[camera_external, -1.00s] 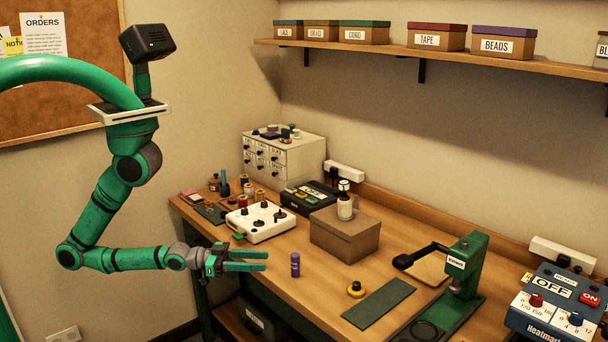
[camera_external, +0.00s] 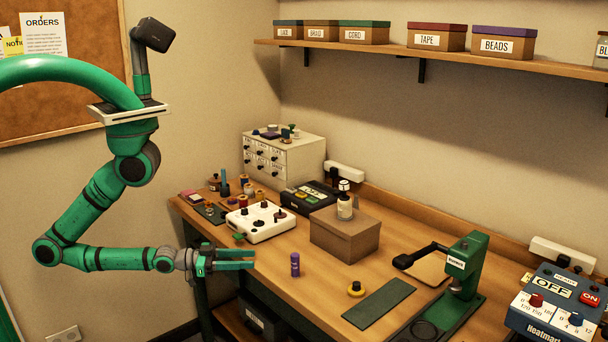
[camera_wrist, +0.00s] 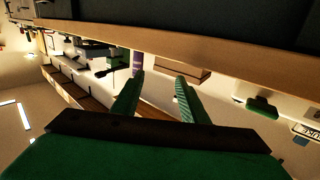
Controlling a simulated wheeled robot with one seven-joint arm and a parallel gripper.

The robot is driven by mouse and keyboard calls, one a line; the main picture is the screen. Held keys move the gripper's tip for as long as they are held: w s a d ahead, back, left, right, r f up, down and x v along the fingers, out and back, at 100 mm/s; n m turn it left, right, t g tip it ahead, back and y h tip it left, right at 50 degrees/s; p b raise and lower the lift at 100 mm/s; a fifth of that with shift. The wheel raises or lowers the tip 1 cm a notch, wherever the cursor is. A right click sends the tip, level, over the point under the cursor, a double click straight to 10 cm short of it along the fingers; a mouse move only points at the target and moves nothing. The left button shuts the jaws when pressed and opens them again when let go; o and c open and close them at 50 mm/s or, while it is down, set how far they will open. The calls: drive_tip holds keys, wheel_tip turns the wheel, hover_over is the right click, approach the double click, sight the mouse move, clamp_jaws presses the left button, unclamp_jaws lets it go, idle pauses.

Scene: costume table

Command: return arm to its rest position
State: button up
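My arm is green and bent at the left of the external view. My gripper (camera_external: 236,260) is level and points right, just off the front left edge of the table (camera_external: 290,295). Its two green fingers are apart with nothing between them. In the wrist view the fingers of my gripper (camera_wrist: 158,95) also stand apart and empty. A small purple cylinder (camera_external: 295,265) stands upright on the table, a short way right of the fingertips and not touching them. It seems to show in the wrist view (camera_wrist: 137,63) too.
A green press (camera_external: 466,268) and a blue heat unit (camera_external: 550,305) stand at right. Open floor lies left of the table.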

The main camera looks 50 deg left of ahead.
drive_tip(key=s+a+f+n+y, duration=0.1)
drive_tip(key=a+n+y, duration=0.1)
drive_tip(key=a, duration=0.5)
drive_tip(key=s+a+f+n+y, duration=0.2)
drive_tip(key=a+n+y, duration=0.1)
drive_tip(key=a+y, duration=0.2)
drive_tip(key=s+a+f+n+t+y, duration=0.1)
drive_tip(key=a+n+y, duration=0.1)
drive_tip(key=a, duration=0.7)
drive_tip(key=shift+s+f+n+y, duration=0.3)
drive_tip(key=shift+n+y, duration=0.1)
drive_tip(key=shift+y, duration=0.5)
